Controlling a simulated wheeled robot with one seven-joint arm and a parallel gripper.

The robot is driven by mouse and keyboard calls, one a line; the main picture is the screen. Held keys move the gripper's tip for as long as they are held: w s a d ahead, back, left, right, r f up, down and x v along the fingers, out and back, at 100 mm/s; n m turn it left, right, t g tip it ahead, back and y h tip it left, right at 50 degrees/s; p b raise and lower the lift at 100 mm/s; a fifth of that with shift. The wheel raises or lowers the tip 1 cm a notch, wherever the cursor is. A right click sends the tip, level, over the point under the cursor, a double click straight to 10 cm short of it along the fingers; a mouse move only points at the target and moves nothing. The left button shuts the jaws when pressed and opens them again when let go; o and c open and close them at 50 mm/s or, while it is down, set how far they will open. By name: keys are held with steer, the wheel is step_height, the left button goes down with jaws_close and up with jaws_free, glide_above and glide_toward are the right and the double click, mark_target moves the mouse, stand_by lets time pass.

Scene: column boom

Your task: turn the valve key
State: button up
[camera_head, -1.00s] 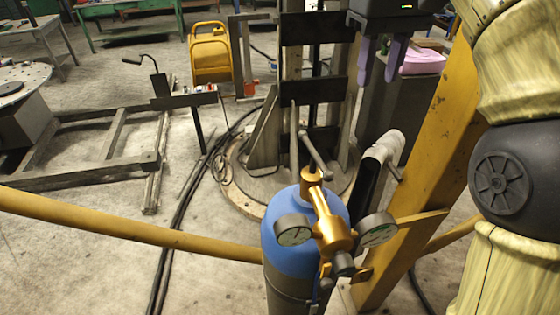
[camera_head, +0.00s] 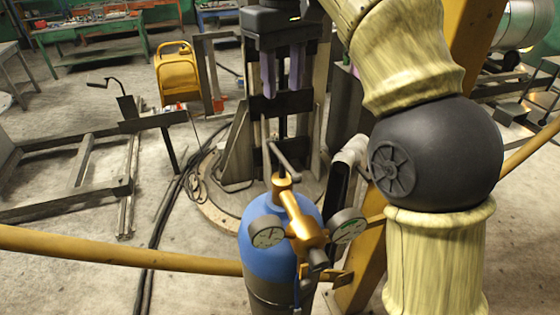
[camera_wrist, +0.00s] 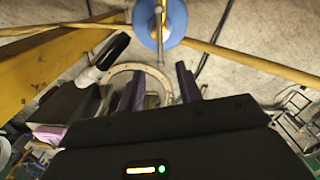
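The valve key (camera_head: 284,160) is a grey bar on the brass valve (camera_head: 282,183) at the top of a blue gas cylinder (camera_head: 262,228). In the wrist view the key (camera_wrist: 160,32) shows against the cylinder's blue top (camera_wrist: 146,25), near the upper edge. My gripper (camera_head: 283,86) has two purple fingers pointing down; they are apart with nothing between them. In the head view it is above the key in the picture and apart from it. In the wrist view my gripper (camera_wrist: 160,78) has its fingertips below the key in the picture.
Two round gauges (camera_head: 267,232) (camera_head: 347,226) flank the brass regulator (camera_head: 306,235). A yellow rail (camera_head: 120,247) and a slanted yellow post (camera_head: 372,250) stand close to the cylinder. A grey pipe end (camera_head: 352,150) is right of the key.

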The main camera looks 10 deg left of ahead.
mark_target(283, 157)
steer(key=shift+f, duration=0.1)
step_height(283, 157, down, 17)
steer(key=b, duration=0.6)
steer(key=shift+f, duration=0.15)
stand_by(0.3)
